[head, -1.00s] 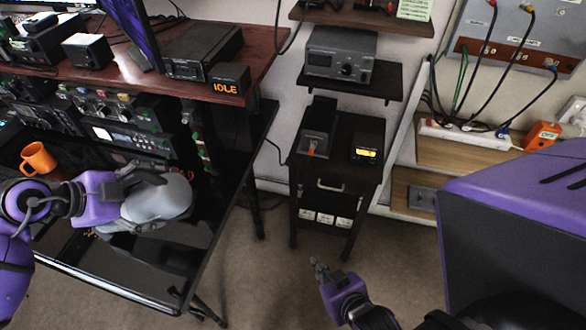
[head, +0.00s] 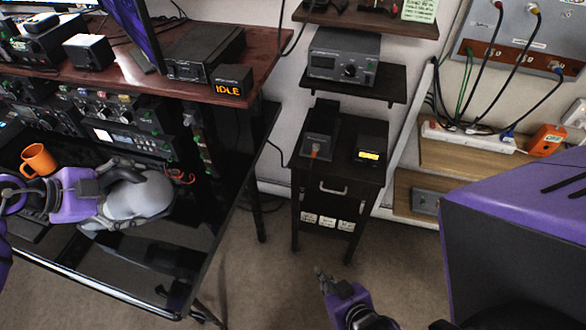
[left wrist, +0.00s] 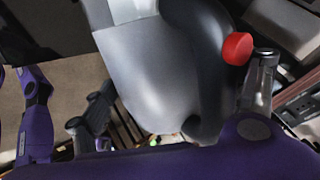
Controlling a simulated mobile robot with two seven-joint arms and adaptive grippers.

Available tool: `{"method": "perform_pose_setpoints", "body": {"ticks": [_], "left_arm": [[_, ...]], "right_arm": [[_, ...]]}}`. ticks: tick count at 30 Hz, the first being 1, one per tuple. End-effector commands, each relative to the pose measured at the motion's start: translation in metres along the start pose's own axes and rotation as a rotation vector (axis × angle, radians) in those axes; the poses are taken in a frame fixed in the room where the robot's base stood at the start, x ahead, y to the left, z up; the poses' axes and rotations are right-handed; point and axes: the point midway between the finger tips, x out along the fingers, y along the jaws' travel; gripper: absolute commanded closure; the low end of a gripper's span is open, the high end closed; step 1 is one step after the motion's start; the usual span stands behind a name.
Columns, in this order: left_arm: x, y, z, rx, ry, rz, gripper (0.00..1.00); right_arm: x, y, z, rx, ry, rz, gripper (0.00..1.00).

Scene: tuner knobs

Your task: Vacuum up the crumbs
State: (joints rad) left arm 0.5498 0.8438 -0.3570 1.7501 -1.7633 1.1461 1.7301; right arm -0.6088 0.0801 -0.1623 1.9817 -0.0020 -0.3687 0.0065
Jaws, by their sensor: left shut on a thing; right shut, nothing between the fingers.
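A grey handheld vacuum (head: 147,198) is over the black glossy desk (head: 150,268) at the left of the head view. My left gripper (head: 122,180) is shut on it from above. In the left wrist view, the vacuum's smooth grey body (left wrist: 165,75) fills the middle, with a red button (left wrist: 237,48) beside one finger. I cannot tell whether the vacuum touches the desk. I cannot make out crumbs; the vacuum and arm hide part of the surface. My right gripper (head: 321,274) is shut and empty, low over the carpet, far from the desk.
An orange mug (head: 39,159) stands close behind my left arm. Rack radios (head: 115,118) line the back of the desk, below a raised wooden shelf (head: 225,92). A dark cabinet (head: 338,190) stands to the right. Carpet between is clear.

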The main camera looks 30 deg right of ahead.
Motion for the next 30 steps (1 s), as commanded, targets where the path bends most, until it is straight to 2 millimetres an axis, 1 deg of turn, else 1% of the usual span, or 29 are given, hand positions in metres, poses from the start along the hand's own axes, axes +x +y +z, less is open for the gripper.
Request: {"method": "perform_pose_setpoints", "body": {"ticks": [1,14,17,24,30], "left_arm": [[-0.003,-0.004,-0.002,0.006,0.001,-0.009,0.81],[-0.004,-0.005,-0.003,0.007,0.001,-0.009,0.81],[-0.008,-0.008,-0.006,0.008,0.0,-0.012,0.81],[-0.028,-0.021,-0.019,0.012,-0.001,-0.017,0.81],[-0.038,-0.027,-0.027,0.009,0.0,-0.01,0.81]], "right_arm": [[0.001,0.0,-0.003,-0.001,0.005,-0.001,1.0],[0.001,0.0,-0.004,-0.001,0.007,-0.001,1.0],[0.0,0.0,-0.009,0.0,0.016,0.0,1.0],[-0.001,0.001,-0.035,0.0,0.061,0.001,1.0],[-0.001,0.001,-0.033,-0.001,0.057,0.001,1.0]]}}
